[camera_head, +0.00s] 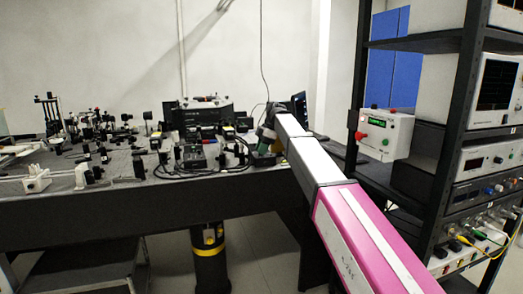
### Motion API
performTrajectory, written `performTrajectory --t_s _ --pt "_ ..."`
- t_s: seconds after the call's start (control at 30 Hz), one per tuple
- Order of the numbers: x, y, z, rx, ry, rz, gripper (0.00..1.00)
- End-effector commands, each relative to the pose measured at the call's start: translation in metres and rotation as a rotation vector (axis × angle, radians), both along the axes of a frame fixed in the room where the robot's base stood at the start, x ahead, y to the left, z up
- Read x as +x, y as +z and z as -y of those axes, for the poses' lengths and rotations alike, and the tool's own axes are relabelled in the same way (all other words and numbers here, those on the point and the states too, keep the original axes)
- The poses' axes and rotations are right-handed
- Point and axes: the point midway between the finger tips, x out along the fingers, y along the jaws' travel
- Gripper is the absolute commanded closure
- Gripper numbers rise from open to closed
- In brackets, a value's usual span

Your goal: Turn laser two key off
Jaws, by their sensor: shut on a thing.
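My arm reaches from the lower right to the optical table (130,208). My gripper (264,150) is at its far end, low over the table's right part, against a small dark box (262,159). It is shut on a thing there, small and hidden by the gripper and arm. The laser two key itself cannot be made out, nor which way it is turned. A similar dark box with a green front (197,156) stands to the left of my gripper.
Optical mounts (95,135) crowd the table's left and middle, with black cables near the boxes. A black rack (452,130) with instruments stands at the right. A white control box (398,133) with a red button and green display is beside it.

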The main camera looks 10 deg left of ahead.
Motion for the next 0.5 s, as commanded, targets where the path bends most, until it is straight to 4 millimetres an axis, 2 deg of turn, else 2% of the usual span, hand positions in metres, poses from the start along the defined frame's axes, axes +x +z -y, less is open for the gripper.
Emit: performTrajectory --t_s 0.27,0.3,0.33,0.37,0.5 --pt "0.0002 -0.0002 0.0005 -0.002 0.000 0.001 1.00" --pt "0.0002 -0.0002 0.0005 -0.002 0.000 0.001 0.67" --pt "0.0001 -0.0003 0.0004 -0.002 0.000 0.001 0.57" --pt "0.0001 -0.0003 0.0004 -0.002 0.000 0.001 0.51" --pt "0.0000 -0.0002 0.0003 -0.001 0.000 0.001 0.51"
